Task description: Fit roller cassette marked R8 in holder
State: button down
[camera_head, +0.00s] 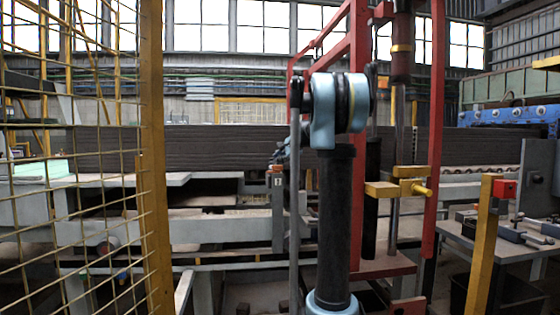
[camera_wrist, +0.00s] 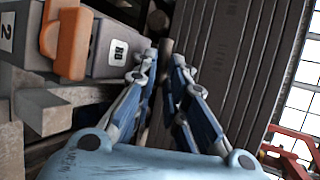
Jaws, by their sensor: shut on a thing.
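The grey cassette (camera_wrist: 121,36) shows in the wrist view with a small white label that seems to read R8. It lies in line with a grey holder post (camera_head: 278,225) that has an orange clip (camera_wrist: 66,38) and a tag marked 2. The clip also shows in the head view (camera_head: 277,168). My gripper (camera_wrist: 165,58) is shut at the cassette's end, on a short brownish stub there. The grip itself is partly hidden between the fingertips. In the head view the gripper is largely behind my arm. How deep the cassette sits cannot be told.
A long dark ribbed slab (camera_head: 220,148) runs close behind the holder. A red frame (camera_head: 436,120) stands right of my arm, with yellow brackets (camera_head: 397,188). A yellow mesh fence (camera_head: 155,160) is at left. A bench with tools (camera_head: 515,236) is at right.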

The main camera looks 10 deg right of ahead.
jog(key=shift+f, duration=0.75)
dwell(0.3)
jog(key=c, duration=1.5)
grip_release()
jog(key=shift+c, duration=0.2)
jog(key=v, duration=1.1)
jog(key=shift+s+d+r, duration=0.2)
jog(key=shift+s, duration=0.1)
